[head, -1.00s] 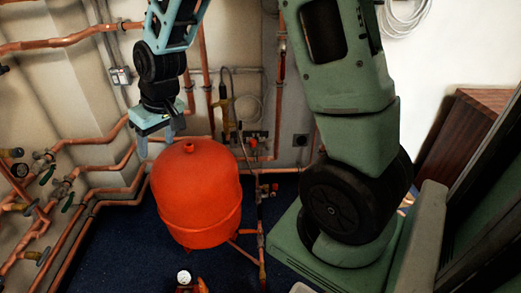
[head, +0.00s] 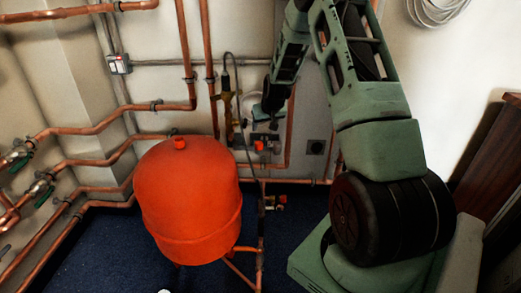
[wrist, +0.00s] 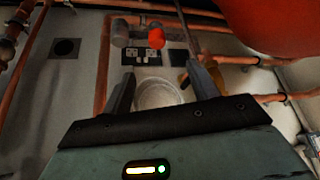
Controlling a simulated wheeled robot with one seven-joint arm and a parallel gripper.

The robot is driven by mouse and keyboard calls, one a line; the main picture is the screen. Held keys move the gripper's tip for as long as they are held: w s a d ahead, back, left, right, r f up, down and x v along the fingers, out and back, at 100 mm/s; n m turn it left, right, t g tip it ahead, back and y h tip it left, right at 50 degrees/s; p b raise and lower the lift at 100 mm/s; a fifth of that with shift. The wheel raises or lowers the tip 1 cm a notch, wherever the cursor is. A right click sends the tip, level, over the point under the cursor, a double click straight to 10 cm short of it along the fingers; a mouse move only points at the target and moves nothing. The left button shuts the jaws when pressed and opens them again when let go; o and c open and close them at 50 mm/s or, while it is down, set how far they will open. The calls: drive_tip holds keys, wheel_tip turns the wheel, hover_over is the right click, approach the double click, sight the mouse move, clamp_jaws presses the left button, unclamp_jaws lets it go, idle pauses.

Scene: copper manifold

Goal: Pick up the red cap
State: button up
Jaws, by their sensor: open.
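A small red-orange cap (head: 260,145) shows on the fittings by the back wall, just right of the big red tank. In the wrist view a red cap (wrist: 156,38) sits beside a grey rounded fitting (wrist: 120,32), beyond my fingertips. My gripper (wrist: 162,75) is open, with nothing between its fingers. In the head view my gripper (head: 268,117) is small and partly lost against the wall, close above the cap; its fingers are hard to make out.
The red tank (head: 188,200) stands left of my arm and fills the wrist view's upper right. Copper pipes (head: 110,130) run along the walls. A yellow-brown fitting with a black cable (head: 228,108) is left of my gripper. Blue floor (head: 90,245) is open at front left.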

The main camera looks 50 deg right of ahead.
drive_tip(key=b, duration=0.3)
approach(259, 143)
drive_tip(key=x, duration=0.4)
drive_tip(key=shift+w+a+f, duration=0.1)
drive_tip(key=shift+a+f, duration=0.05)
drive_tip(key=shift+a, duration=0.15)
drive_tip(key=b+x, duration=0.1)
drive_tip(key=x, duration=0.1)
drive_tip(key=b+x, duration=0.1)
drive_tip(key=x, duration=0.2)
drive_tip(key=shift+d, duration=0.4)
drive_tip(key=c, duration=1.1)
